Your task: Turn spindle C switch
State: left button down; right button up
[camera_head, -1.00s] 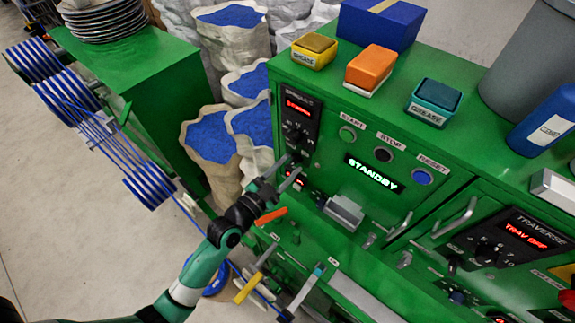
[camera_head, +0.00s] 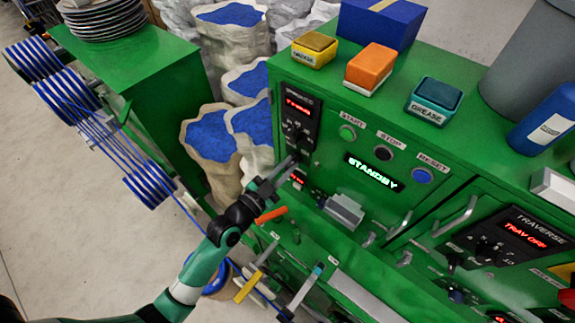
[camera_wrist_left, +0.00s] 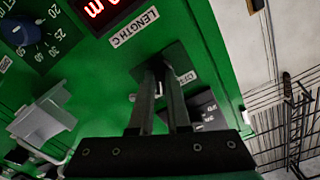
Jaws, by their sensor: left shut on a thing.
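My left gripper (camera_head: 278,174) reaches up to the front of the green machine in the head view, just below the upper black control module (camera_head: 297,112). In the left wrist view its two fingers (camera_wrist_left: 160,64) are close together and shut on a small part at a dark plate (camera_wrist_left: 178,52), beside a partly covered label (camera_wrist_left: 186,77). The fingers hide the gripped part, which I take to be the spindle C switch; its angle cannot be seen. A "LENGTH C" label (camera_wrist_left: 134,27) and a red display (camera_wrist_left: 98,8) are above left. My right gripper is not in view.
A grey block (camera_head: 344,211) protrudes right of the gripper. An orange lever (camera_head: 271,215) is close below it. The START button (camera_head: 347,132) and STANDBY display (camera_head: 374,172) are on the panel. Blue cable coils (camera_head: 75,88) and sacks (camera_head: 210,140) are at left.

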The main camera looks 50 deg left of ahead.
pick_arm(q)
jog(key=n, duration=0.5)
jog(key=shift+p, duration=0.35)
jog(key=n+p, duration=0.1)
jog(key=n, duration=0.5)
jog(key=shift+n, duration=0.3)
jog(key=c, duration=0.9)
grip_release()
